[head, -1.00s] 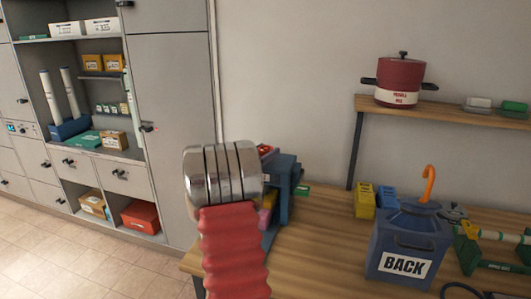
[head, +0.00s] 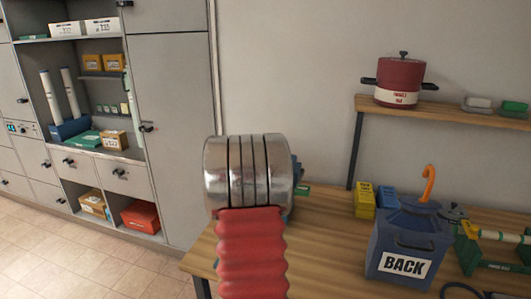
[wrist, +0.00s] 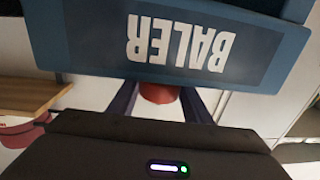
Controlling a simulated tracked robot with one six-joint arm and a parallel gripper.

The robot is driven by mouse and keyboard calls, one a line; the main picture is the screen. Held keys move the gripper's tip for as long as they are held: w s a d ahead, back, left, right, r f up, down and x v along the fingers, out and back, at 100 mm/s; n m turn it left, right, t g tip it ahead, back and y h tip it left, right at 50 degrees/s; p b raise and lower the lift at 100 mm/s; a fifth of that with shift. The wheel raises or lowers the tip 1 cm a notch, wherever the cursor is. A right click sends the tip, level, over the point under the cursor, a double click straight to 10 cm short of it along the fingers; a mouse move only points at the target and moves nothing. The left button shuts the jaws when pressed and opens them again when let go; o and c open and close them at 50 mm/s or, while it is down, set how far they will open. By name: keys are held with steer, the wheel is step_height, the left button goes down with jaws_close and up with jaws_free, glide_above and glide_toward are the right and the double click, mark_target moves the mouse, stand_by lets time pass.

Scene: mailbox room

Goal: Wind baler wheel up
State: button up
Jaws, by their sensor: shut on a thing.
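The baler (wrist: 180,45) is a blue machine with a white "BALER" label, upside down across the top of the wrist view. In the head view my arm hides nearly all of it. My gripper (wrist: 160,103) is right by the baler's labelled face. Its two dark fingers stand on either side of a round red-orange part (wrist: 158,93) and are shut on it. This part looks like the wheel's handle, but most of it is hidden. The rest of the wheel cannot be made out. The gripper is hidden behind my arm in the head view.
The baler stands at the left end of a wooden bench (head: 325,235). A blue "BACK" bin (head: 408,240), a yellow block (head: 365,200) and a green stand (head: 490,250) are to the right. A shelf with a red pot (head: 400,80) is above. Grey lockers (head: 170,120) line the left.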

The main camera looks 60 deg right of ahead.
steer(key=shift+r, duration=0.1)
stand_by(0.3)
steer(key=o, duration=1.1)
steer(key=shift+c, duration=0.2)
steer(key=shift+a, duration=0.1)
steer(key=v, duration=1.3)
steer(key=shift+s+a, duration=0.15)
steer(key=shift+a, duration=0.1)
